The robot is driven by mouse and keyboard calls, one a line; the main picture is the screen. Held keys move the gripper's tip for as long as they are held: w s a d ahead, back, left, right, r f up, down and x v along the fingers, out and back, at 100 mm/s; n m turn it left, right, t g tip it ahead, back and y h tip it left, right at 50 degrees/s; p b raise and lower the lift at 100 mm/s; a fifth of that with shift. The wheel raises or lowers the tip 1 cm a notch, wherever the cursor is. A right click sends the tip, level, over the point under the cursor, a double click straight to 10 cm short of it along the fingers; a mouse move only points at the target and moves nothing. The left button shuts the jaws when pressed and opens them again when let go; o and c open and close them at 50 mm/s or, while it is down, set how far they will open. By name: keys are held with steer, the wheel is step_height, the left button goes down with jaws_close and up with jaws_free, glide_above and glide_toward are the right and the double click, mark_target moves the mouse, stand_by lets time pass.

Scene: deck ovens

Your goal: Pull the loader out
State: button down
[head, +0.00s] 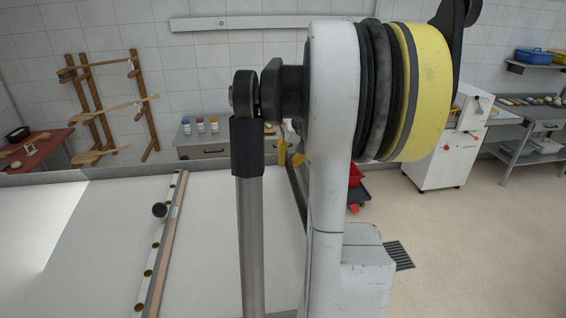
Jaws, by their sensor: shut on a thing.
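A broad pale flat surface (80,235) fills the lower left and may be the loader; I cannot tell for sure. A long metal rail (152,265) with brass-coloured round fittings and a reddish strip runs along it from front to back.
A wooden rack with peels (104,105) stands at the back wall. A counter with small jars (200,125) is behind the pale surface. A white machine (445,155) and a steel table (535,125) stand at the right. Open floor (470,240) lies right, with a drain grate (398,255).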

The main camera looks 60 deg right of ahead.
steer(key=shift+s, duration=0.1)
steer(key=c, duration=1.4)
jaws_free()
steer(key=shift+c, duration=0.2)
steer(key=shift+o, duration=0.9)
steer(key=shift+s+d, duration=0.15)
steer(key=shift+d, duration=0.1)
steer(key=shift+a, duration=0.1)
steer(key=shift+r, duration=0.2)
steer(key=v, duration=1.1)
steer(key=shift+s+r, duration=0.15)
steer(key=shift+r, duration=0.05)
